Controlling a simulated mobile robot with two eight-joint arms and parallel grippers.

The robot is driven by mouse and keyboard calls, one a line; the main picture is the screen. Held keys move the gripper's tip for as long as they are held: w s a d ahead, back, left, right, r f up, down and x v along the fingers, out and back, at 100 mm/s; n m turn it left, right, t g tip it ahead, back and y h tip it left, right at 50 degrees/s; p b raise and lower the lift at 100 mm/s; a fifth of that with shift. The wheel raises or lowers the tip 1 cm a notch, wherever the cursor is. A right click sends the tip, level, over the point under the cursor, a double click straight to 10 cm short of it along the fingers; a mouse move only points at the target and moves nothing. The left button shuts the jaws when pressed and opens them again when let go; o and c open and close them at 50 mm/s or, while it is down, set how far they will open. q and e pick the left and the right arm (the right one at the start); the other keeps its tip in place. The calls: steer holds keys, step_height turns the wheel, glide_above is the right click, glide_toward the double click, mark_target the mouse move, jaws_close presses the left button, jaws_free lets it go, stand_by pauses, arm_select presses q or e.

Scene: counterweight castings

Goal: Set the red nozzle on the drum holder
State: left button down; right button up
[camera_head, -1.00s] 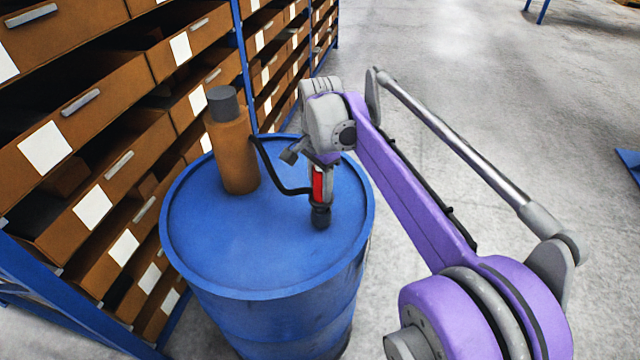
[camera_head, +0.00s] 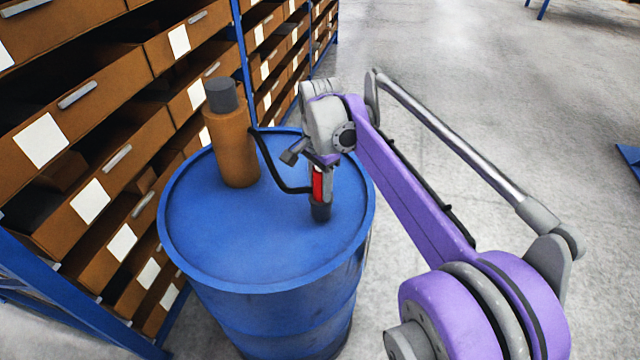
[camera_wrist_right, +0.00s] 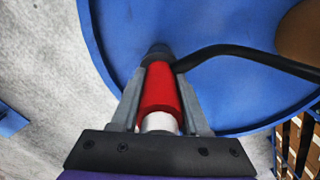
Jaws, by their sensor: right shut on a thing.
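The red nozzle (camera_head: 318,184) is upright between the fingers of my right gripper (camera_head: 319,190), over the right part of the blue drum's top. It also shows in the right wrist view (camera_wrist_right: 160,88), with a pale band at its near end and the gripper fingers on both sides. A short dark cylinder, seemingly the drum holder (camera_head: 320,213), is at the nozzle's lower end. The nozzle's far end meets it in the wrist view (camera_wrist_right: 158,49); how deep it sits I cannot tell. A black hose (camera_head: 272,168) runs from the nozzle to the brown cylinder. My left gripper is out of view.
The blue drum (camera_head: 225,240) carries a brown cylinder (camera_head: 232,150) with a dark grey cap at its back left. Shelving with brown bins (camera_head: 70,150) stands close on the left. The front of the drum top is clear, and open grey floor lies to the right.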

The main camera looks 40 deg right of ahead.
steer(key=shift+f, duration=0.1)
steer(key=o, duration=1.2)
step_height(320, 180, up, 11)
steer(key=shift+f+p, duration=0.1)
steer(key=shift+p, duration=0.3)
steer(key=shift+f, duration=0.1)
